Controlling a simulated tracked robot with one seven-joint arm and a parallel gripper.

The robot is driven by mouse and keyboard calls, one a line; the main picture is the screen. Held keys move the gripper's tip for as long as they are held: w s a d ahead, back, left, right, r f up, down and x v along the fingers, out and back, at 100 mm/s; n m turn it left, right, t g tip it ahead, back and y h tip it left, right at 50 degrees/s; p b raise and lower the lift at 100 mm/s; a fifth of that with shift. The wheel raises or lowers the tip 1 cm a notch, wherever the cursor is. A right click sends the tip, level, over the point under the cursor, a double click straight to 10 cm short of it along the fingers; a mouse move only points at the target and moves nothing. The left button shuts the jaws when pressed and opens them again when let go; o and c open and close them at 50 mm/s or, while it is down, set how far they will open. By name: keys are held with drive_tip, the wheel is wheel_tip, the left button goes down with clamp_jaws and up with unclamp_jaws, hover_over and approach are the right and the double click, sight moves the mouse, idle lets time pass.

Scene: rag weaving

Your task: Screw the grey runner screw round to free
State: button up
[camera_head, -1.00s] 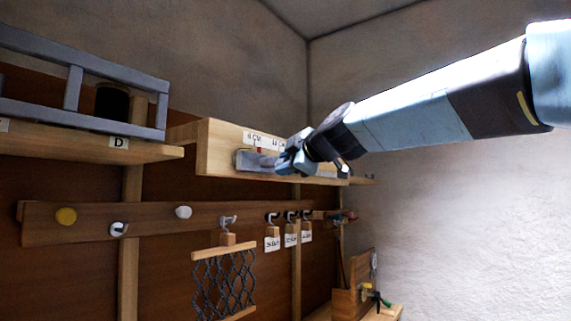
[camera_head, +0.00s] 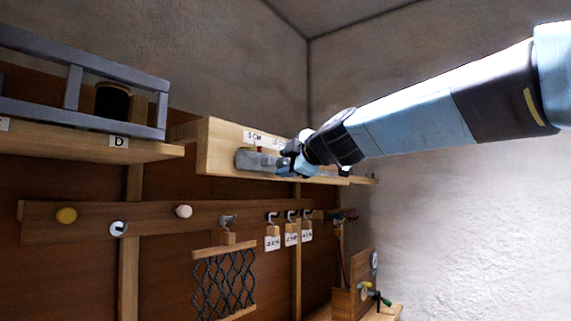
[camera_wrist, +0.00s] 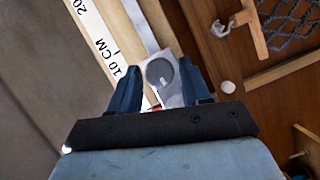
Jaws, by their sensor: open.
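The grey runner screw (camera_wrist: 160,72) shows in the wrist view as a round grey knob on a pale runner plate. My gripper (camera_wrist: 160,76) is open, with one blue finger on either side of the screw. I cannot tell whether the fingers touch it. In the head view my gripper (camera_head: 288,162) is at the front of the wooden beam, and it hides the screw. The grey runner (camera_head: 248,160) shows just left of the gripper, against the beam's front face.
The beam (camera_head: 215,150) carries a white scale strip (camera_wrist: 103,45). Below it is a peg rail (camera_head: 150,217) with knobs, hooks and a hanging mesh (camera_head: 223,283). A shelf (camera_head: 70,140) with a grey railing stands left. The wall at right is clear.

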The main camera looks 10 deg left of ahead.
drive_tip(key=shift+r, duration=0.1)
drive_tip(key=shift+w+d+m+g, duration=0.1)
drive_tip(key=shift+m+g, duration=0.3)
drive_tip(key=shift+m, duration=0.5)
drive_tip(key=shift+r+m+g, duration=0.1)
drive_tip(key=shift+m+g, duration=0.6)
drive_tip(key=shift+m, duration=0.5)
drive_tip(key=shift+w+m+g, duration=0.15)
drive_tip(key=shift+m+g, duration=0.45)
drive_tip(key=shift+m, duration=0.4)
drive_tip(key=shift+r+m+g, duration=0.1)
drive_tip(key=shift+m+g, duration=0.6)
drive_tip(key=shift+m, duration=0.3)
drive_tip(key=shift+c, duration=0.2)
